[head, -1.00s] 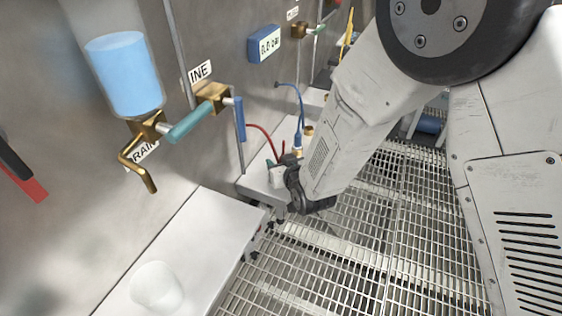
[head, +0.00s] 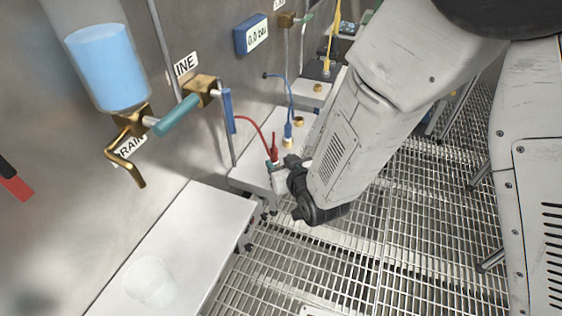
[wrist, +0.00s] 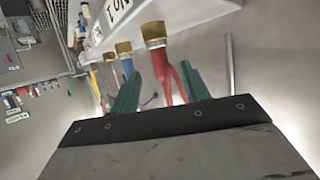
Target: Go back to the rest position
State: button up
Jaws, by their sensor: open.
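My gripper (wrist: 160,88) shows in the wrist view with two green fingers spread apart. A red forked hose plug (wrist: 168,75) with a brass collar appears between the fingers, with no finger visibly closed on it; I cannot tell its depth. In the head view my gripper (head: 270,165) is partly hidden beside my dark wrist joint, low near the wall ledge. The red plug (head: 273,153) and its red hose show close to it there. A blue plug (head: 287,131) with a blue hose stands on the ledge behind; it also shows in the wrist view (wrist: 127,68).
A steel wall at left carries a blue-filled cylinder (head: 112,67), a brass drain tap (head: 125,160), a teal-handled valve (head: 180,113) and a blue gauge (head: 252,35). Open grating (head: 300,265) lies below.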

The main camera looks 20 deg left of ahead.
jog(key=d+r+m+g+h, duration=0.1)
jog(key=d+r+h, duration=0.1)
jog(key=d+r, duration=0.45)
jog(key=d+r+m+g+h, duration=0.1)
jog(key=d+r+m+h, duration=0.15)
jog(key=d, duration=0.65)
jog(key=d+r+m+g+h, duration=0.1)
jog(key=d+r, duration=0.5)
jog(key=d, duration=0.2)
jog(key=s+d+r+m+g+h, duration=0.1)
jog(key=s+d+r+g, duration=0.2)
jog(key=s+d, duration=0.6)
jog(key=s+d+r+m+g+h, duration=0.2)
jog(key=s+d+r+g, duration=0.1)
jog(key=s+d, duration=0.6)
jog(key=s+r, duration=0.1)
jog(key=s, duration=0.3)
jog(key=shift+s+d+r, duration=0.15)
jog(key=shift+d+r, duration=0.1)
jog(key=shift+r, duration=0.1)
jog(key=shift+m, duration=0.25)
